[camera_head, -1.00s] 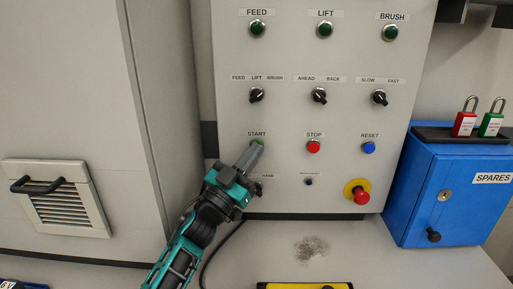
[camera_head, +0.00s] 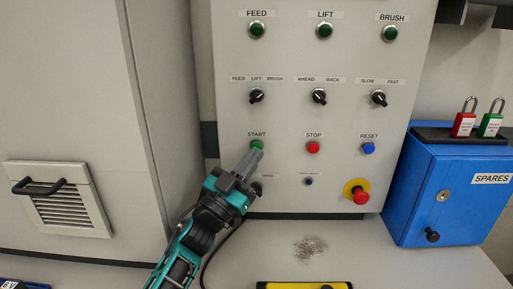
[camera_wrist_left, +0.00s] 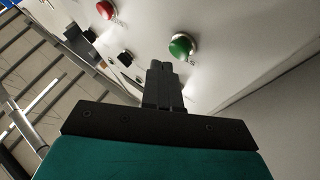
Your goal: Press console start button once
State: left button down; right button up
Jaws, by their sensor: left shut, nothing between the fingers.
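The green START button (camera_head: 257,146) is on the console panel (camera_head: 290,190), under its START label. It also shows in the left wrist view (camera_wrist_left: 182,46), just beyond the fingertips. My left gripper (camera_head: 256,155) is shut and empty, with its tips just below the button in the head view. In the left wrist view the shut fingers (camera_wrist_left: 160,68) end short of the green button, with a small gap visible in the picture. I cannot tell whether the button's lamp is lit. My right gripper is not in view.
The red STOP button (camera_head: 313,147) and blue RESET button (camera_head: 368,148) are to the right of START. A red emergency stop (camera_head: 361,196) sits lower right. A blue SPARES box (camera_head: 450,205) with padlocks on top stands at right. A yellow-edged item (camera_head: 300,286) lies at the front.

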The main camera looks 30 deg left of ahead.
pick_arm(q)
jog(key=s, duration=0.1)
jog(key=s+d+p, duration=0.1)
jog(key=s, duration=0.1)
jog(key=s+d, duration=0.1)
jog(key=shift+s+d, duration=0.1)
jog(key=shift+s, duration=0.15)
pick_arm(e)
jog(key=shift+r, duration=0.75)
pick_arm(q)
jog(key=shift+s, duration=0.1)
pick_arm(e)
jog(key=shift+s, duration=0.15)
